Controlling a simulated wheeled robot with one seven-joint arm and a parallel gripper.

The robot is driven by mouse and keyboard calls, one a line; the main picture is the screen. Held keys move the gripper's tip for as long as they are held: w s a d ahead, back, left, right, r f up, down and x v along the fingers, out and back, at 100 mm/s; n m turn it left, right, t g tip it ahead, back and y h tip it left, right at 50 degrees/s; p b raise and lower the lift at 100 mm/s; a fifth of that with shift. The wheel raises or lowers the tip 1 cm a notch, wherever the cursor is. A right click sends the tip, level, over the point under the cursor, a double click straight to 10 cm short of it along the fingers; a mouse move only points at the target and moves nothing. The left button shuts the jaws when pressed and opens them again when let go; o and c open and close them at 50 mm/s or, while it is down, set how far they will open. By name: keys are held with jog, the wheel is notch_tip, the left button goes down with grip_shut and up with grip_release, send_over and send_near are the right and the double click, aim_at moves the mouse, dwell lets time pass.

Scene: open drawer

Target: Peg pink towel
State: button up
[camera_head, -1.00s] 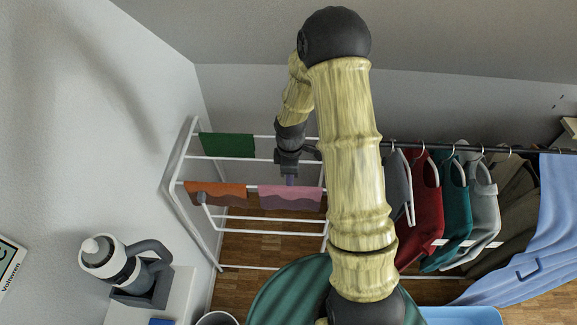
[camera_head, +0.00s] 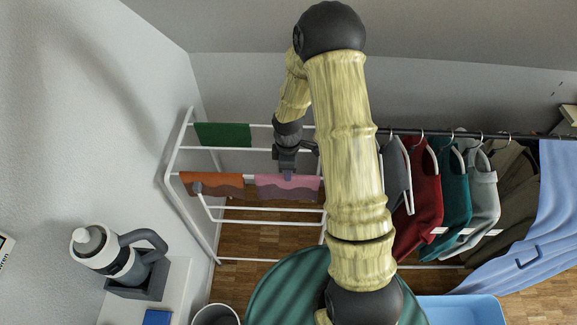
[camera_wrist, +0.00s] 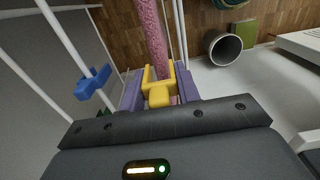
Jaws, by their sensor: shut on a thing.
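The pink towel (camera_head: 288,188) hangs over a white rail of the drying rack (camera_head: 262,222), right of an orange towel (camera_head: 212,186). In the wrist view the pink towel (camera_wrist: 152,30) is a strip running away beyond the fingers. My gripper (camera_head: 288,175) points down at the towel's top edge. Its purple fingers (camera_wrist: 160,88) are shut on a yellow peg (camera_wrist: 160,92), whose prongs point toward the towel. The peg is at or just above the railed edge; I cannot tell whether it grips the cloth. The head view hides the peg.
A blue peg (camera_wrist: 93,84) sits on a rail beside my gripper. A green towel (camera_head: 222,134) hangs on the rear rail. Clothes on hangers (camera_head: 455,200) are to the right. A grey bin (camera_wrist: 224,46) stands on the floor.

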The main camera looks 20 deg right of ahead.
jog(key=shift+w+a+f+b, duration=0.15)
jog(key=shift+f+b, duration=0.3)
jog(key=shift+f, duration=0.5)
jog(key=shift+s+f, duration=0.2)
jog(key=shift+f, duration=0.2)
jog(key=shift+f+b, duration=0.75)
jog(key=shift+w, duration=0.1)
jog(key=o, duration=1)
jog(key=shift+o, duration=0.2)
jog(key=shift+r, duration=0.1)
notch_tip(320, 180, up, 17)
jog(key=shift+r+b, duration=0.1)
jog(key=shift+b, duration=0.3)
